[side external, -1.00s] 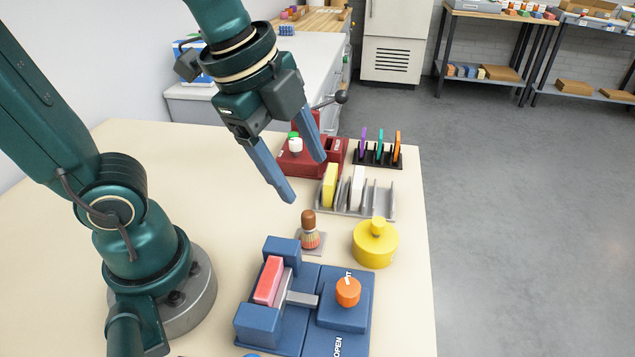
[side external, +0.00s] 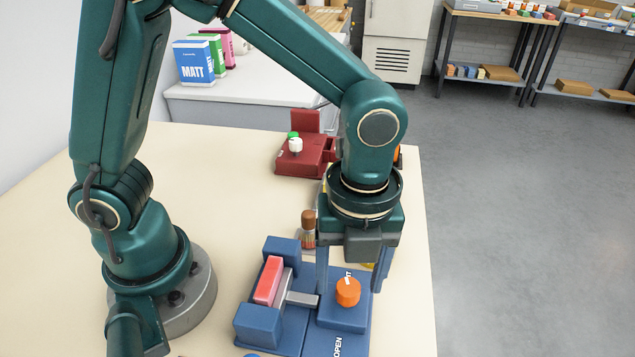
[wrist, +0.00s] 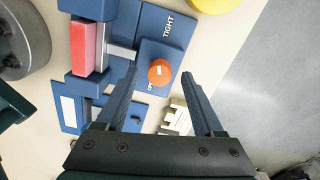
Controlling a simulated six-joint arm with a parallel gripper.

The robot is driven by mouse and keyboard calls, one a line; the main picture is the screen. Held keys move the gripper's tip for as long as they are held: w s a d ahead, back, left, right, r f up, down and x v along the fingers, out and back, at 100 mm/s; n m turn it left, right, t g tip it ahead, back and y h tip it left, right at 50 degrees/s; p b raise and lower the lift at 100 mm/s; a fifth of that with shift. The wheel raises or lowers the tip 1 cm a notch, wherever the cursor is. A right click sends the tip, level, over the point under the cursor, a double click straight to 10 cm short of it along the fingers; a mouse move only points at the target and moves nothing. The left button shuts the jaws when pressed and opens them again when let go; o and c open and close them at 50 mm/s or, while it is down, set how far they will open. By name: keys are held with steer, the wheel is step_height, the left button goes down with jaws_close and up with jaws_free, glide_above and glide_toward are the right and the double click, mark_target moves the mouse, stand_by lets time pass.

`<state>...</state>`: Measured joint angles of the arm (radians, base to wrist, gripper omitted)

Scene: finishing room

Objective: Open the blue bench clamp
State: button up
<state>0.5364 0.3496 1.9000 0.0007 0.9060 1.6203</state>
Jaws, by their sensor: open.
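The blue bench clamp (side external: 262,325) stands on the near part of the table and also shows in the wrist view (wrist: 95,8). A red-pink block (side external: 269,280) sits between its jaws, with a grey plate and bar against it. Its orange round knob (side external: 348,291) carries a white mark. TIGHT is printed on one side of the knob and OPEN on the other. My gripper (side external: 350,287) points down over the knob, fingers apart and empty. In the wrist view the knob (wrist: 160,72) appears between the fingertips; contact cannot be told.
A brush (side external: 308,228) stands just behind the clamp.

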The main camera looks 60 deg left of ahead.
steer(key=shift+f, duration=0.55)
jaws_close()
